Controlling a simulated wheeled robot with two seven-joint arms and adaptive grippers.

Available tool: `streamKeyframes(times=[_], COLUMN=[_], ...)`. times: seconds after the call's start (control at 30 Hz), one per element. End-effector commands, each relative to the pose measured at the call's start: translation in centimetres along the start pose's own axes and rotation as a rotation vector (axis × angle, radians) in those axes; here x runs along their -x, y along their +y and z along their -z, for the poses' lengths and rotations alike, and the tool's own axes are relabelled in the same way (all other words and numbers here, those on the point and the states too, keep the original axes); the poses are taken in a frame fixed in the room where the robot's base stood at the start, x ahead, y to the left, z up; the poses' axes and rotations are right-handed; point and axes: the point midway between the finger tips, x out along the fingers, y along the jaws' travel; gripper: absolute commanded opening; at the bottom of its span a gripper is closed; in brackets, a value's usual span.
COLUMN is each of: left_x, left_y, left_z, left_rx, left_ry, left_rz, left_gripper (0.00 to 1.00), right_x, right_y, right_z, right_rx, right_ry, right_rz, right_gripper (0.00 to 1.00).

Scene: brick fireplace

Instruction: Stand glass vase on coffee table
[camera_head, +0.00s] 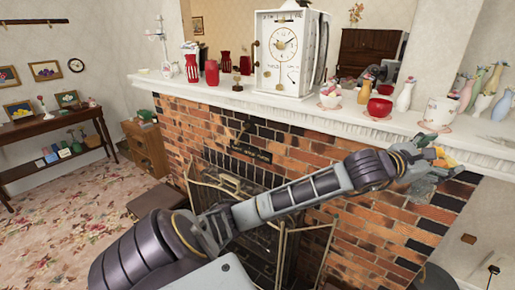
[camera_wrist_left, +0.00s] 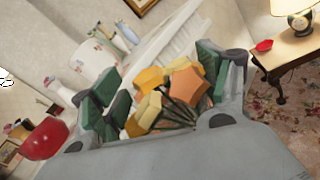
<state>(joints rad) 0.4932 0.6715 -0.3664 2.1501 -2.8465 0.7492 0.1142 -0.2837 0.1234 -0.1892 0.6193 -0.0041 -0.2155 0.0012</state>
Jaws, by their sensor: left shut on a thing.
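My left gripper (camera_head: 436,163) is stretched out to the right, just in front of the mantel edge. It is shut on the glass vase, whose orange and yellow flowers (camera_head: 443,158) stick out between the fingers. In the left wrist view, the flowers (camera_wrist_left: 180,90) and their dark stems sit between the green finger pads of the gripper (camera_wrist_left: 165,100). The clear glass itself can hardly be made out. I cannot make out a coffee table in either view. My right gripper is out of view.
The white mantel (camera_head: 300,100) carries a large clock (camera_head: 285,50), a red bowl (camera_head: 379,107), a white pot (camera_head: 440,112) and several vases close to the gripper. A fireplace screen (camera_head: 310,228) stands below. Floral carpet (camera_head: 60,215) is open at left. The wrist view shows a wooden side table (camera_wrist_left: 285,52).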

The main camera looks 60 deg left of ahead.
Motion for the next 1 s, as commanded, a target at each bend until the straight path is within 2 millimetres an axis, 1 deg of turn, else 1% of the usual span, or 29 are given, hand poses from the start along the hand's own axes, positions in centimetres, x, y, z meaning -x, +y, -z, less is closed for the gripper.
streamKeyframes(times=[0.17,0.43,0.73,1.0], left_x=[0.4,1.0,1.6,2.2], left_y=[-0.5,-0.7,-1.5,-1.9], left_z=[0.5,2.0,2.9,4.3], left_rx=[0.004,0.006,0.006,0.006], left_ry=[-0.001,0.012,0.010,0.021], left_rz=[-0.005,-0.021,-0.028,-0.042], left_gripper=[0.40,0.40,0.40,0.40], right_x=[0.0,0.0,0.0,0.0], right_y=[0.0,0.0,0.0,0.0], right_z=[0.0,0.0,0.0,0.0], right_rx=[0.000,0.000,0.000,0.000], right_ry=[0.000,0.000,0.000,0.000], right_rz=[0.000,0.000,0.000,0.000], right_gripper=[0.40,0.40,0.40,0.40])
